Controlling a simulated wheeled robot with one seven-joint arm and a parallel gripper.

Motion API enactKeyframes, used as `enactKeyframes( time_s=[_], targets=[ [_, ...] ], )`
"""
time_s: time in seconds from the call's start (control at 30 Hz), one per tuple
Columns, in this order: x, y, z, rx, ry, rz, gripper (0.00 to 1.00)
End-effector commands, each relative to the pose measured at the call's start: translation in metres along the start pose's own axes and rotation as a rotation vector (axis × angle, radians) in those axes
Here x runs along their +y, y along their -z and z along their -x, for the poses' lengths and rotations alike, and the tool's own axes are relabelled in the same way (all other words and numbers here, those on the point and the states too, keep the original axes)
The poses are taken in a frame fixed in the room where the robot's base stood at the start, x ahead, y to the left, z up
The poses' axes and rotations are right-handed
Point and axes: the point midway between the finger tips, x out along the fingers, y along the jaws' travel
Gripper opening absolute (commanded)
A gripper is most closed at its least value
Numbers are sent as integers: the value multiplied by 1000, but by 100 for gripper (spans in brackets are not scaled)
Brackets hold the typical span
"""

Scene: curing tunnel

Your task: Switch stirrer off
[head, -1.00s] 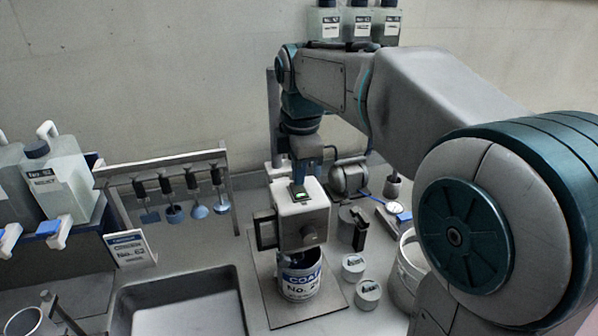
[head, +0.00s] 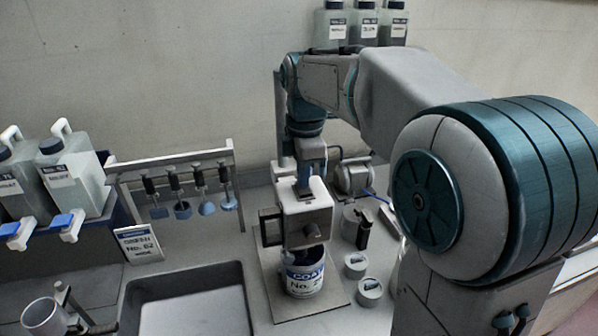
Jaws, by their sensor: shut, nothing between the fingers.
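The stirrer (head: 312,214) is a pale box-shaped head with a dark knob on its front, mounted on a post. It stands over a white can (head: 305,280) with a blue label, on a flat base plate. My gripper (head: 304,188) points straight down, shut and empty, with its fingertips at the top face of the stirrer head. They appear to touch it, but I cannot tell for certain. The small top panel is mostly hidden by the fingers, and no green light shows there.
A grey tray (head: 240,312) lies front left of the stirrer. A rack (head: 225,160) with several hanging paddles stands to the left, near jugs (head: 75,180) and a label card (head: 138,245). Small lidded tubs (head: 370,291) stand right of the can. A motor (head: 353,178) sits behind.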

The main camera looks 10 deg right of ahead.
Motion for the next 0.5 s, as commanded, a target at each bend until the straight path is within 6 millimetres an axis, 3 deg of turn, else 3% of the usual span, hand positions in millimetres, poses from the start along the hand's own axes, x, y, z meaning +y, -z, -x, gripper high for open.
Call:
enactKeyframes(
  time_s=[0.5],
  targets=[
    [-19, 2, -4, 1, 20, 3, 0]
  ],
)
